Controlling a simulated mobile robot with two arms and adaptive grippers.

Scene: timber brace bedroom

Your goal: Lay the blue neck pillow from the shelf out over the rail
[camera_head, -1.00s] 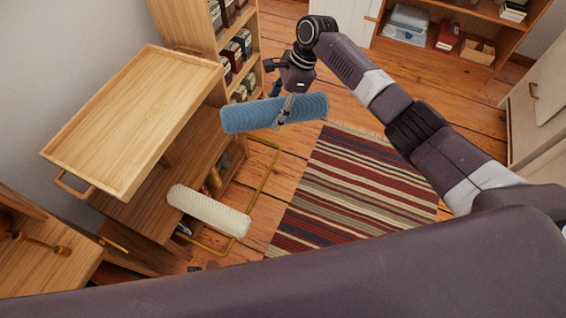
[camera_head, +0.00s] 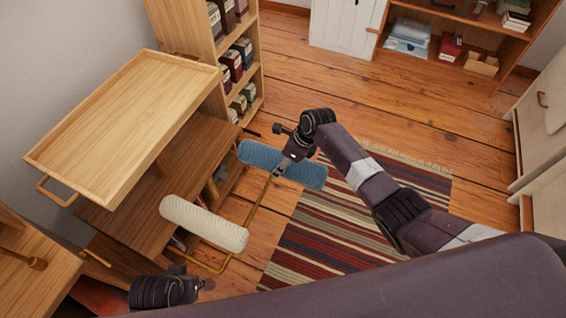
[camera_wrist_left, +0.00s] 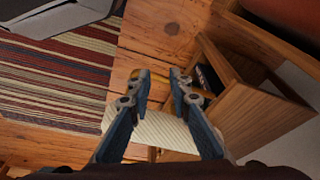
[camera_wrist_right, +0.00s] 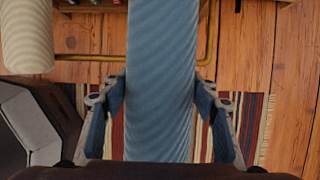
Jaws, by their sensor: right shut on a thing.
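The blue neck pillow (camera_head: 256,154) is a ribbed bolster, held across its middle by my right gripper (camera_head: 290,167). The right wrist view shows the pillow (camera_wrist_right: 161,40) between the fingers of the right gripper (camera_wrist_right: 160,88). The brass rail (camera_head: 257,206) sticks out from the shelf unit (camera_head: 137,214), and the pillow overlaps its far end in the head view. The rail (camera_wrist_right: 92,58) passes behind the pillow in the right wrist view; I cannot tell if they touch. My left gripper (camera_wrist_left: 162,74) is open and empty, and its arm shows low left in the head view.
A cream bolster (camera_head: 204,222) lies over the near part of the rail. A wooden tray (camera_head: 120,112) sits on top of the shelf unit. A striped rug (camera_head: 345,225) covers the floor on the right. A bookcase (camera_head: 190,45) stands behind.

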